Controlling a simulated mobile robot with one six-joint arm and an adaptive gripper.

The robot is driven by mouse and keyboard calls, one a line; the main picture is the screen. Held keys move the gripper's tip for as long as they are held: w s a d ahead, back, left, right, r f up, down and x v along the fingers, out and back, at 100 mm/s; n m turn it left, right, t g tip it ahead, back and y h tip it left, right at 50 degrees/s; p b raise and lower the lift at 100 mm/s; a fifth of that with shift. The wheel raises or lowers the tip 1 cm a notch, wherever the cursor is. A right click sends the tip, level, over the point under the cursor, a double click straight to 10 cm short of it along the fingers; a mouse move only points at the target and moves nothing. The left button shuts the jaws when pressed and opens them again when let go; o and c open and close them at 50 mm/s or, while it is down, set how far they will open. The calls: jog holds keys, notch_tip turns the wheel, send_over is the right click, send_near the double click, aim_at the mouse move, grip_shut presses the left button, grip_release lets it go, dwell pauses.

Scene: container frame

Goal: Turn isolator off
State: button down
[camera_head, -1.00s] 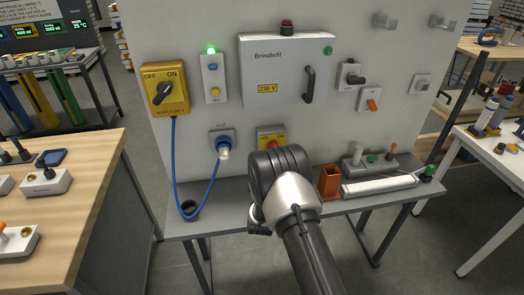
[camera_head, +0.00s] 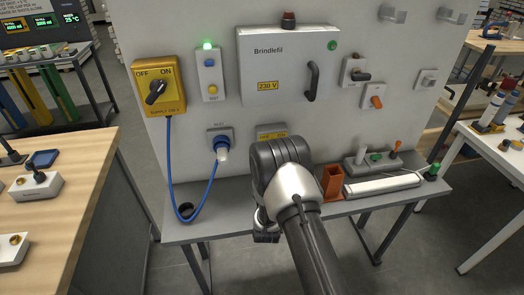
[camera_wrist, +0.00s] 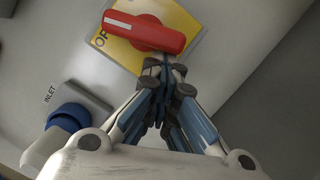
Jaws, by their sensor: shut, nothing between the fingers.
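A yellow plate (camera_wrist: 133,52) with a red handle (camera_wrist: 145,33) is at the top of the wrist view. The handle's white mark is at its upper-left end, near the letters "OF"; the rest of the lettering is hidden. In the head view only the top of this plate (camera_head: 270,130) shows, as my arm hides the handle. My gripper (camera_wrist: 170,72) is shut and empty. Its fingertips are at the handle's lower edge in the wrist view; I cannot tell whether they touch. A second yellow box (camera_head: 159,87), marked OFF and ON, has a black knob (camera_head: 155,92) on the left of the panel.
A blue inlet plug (camera_head: 222,150) with a blue cable is left of my arm. The grey Brindlefil cabinet (camera_head: 285,62) is above. The grey shelf (camera_head: 228,190) below holds an orange open box (camera_head: 332,182) and a white bar (camera_head: 383,184). A wooden bench (camera_head: 85,190) stands left.

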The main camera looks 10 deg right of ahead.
jog(key=shift+d+f+b, duration=0.25)
jog(key=shift+d+b, duration=0.05)
jog(key=shift+d, duration=0.1)
dwell(0.7)
dwell(0.9)
